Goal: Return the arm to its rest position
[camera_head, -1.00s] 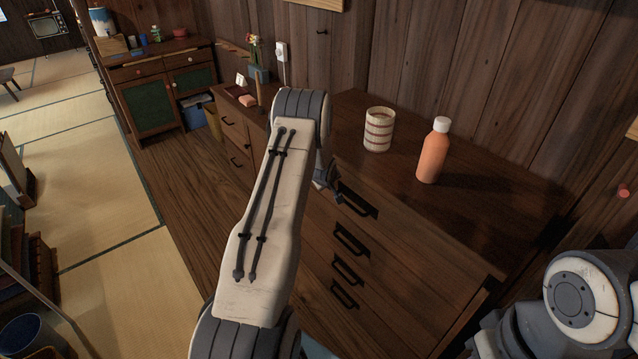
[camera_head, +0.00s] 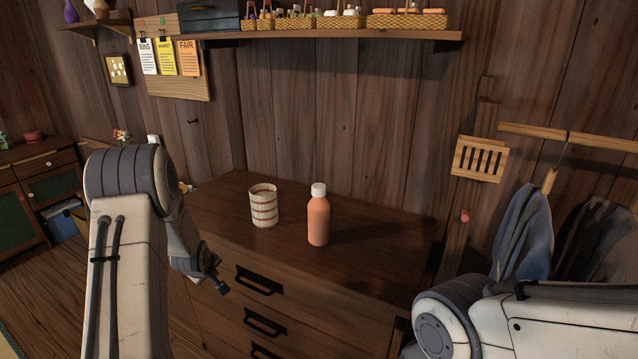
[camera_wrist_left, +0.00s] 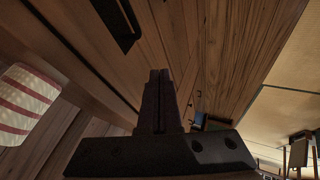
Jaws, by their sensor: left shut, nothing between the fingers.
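My left arm rises at the left of the head view and bends over at its grey elbow. Its gripper (camera_head: 221,287) points down in front of the dresser's drawer fronts, apart from the cup and bottle. In the left wrist view the two dark fingers (camera_wrist_left: 160,85) are together with nothing between them. My right arm comes in at the lower right of the head view; its gripper is out of frame.
A striped cup (camera_head: 264,206) and an orange bottle (camera_head: 318,220) with a white cap stand upright on the wooden dresser (camera_head: 370,262). The cup also shows in the left wrist view (camera_wrist_left: 24,100). A shelf (camera_head: 330,35) hangs above; clothes (camera_head: 524,235) hang at right.

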